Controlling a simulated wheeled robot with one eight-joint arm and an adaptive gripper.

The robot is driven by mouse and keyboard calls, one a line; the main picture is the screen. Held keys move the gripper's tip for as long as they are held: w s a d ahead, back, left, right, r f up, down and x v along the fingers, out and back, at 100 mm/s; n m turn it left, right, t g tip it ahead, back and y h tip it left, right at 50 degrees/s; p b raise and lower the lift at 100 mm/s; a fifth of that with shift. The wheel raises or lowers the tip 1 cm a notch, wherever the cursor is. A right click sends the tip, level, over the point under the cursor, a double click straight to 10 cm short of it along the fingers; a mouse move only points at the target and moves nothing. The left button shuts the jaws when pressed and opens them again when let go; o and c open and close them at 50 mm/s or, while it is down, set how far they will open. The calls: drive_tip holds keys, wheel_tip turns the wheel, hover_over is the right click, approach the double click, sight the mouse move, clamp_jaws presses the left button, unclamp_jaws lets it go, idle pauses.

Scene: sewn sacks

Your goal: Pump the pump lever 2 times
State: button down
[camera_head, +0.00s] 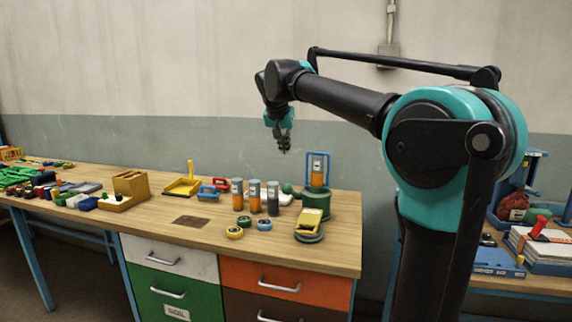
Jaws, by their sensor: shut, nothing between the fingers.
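My gripper (284,149) hangs pointing down above the back of the wooden bench, with its fingers shut and empty. It is apart from everything on the bench. A yellow piece with an upright yellow handle (190,169) stands near the back edge, left of my gripper. A yellow body on a round green base (311,225) sits near the right end of the bench. I cannot tell for sure which of these, if either, carries the pump lever. A green round stand with a blue frame (316,200) is behind the latter.
Several clear cylinders with orange or dark contents (255,196) stand mid-bench, with small round yellow and blue pieces in front. A wooden box (131,184) and many small coloured items fill the left. The front strip of the bench (310,255) is clear. A second blue-framed table stands right.

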hover_over(287, 185)
drive_tip(key=w, duration=0.1)
drive_tip(key=f, duration=0.8)
drive_tip(key=shift+d, duration=0.2)
drive_tip(key=f, duration=0.3)
drive_tip(key=shift+s+a, duration=0.15)
drive_tip(key=shift+s, duration=0.15)
drive_tip(key=shift+f, duration=0.35)
drive_tip(key=shift+s, duration=0.1)
drive_tip(key=s+a+f+t, duration=0.1)
drive_tip(key=s+f+t, duration=0.1)
drive_tip(key=s+f, duration=0.2)
drive_tip(key=shift+a+f+h, duration=0.15)
drive_tip(key=shift+f+h, duration=0.25)
drive_tip(key=shift+f, duration=1.2)
drive_tip(key=shift+s, duration=0.1)
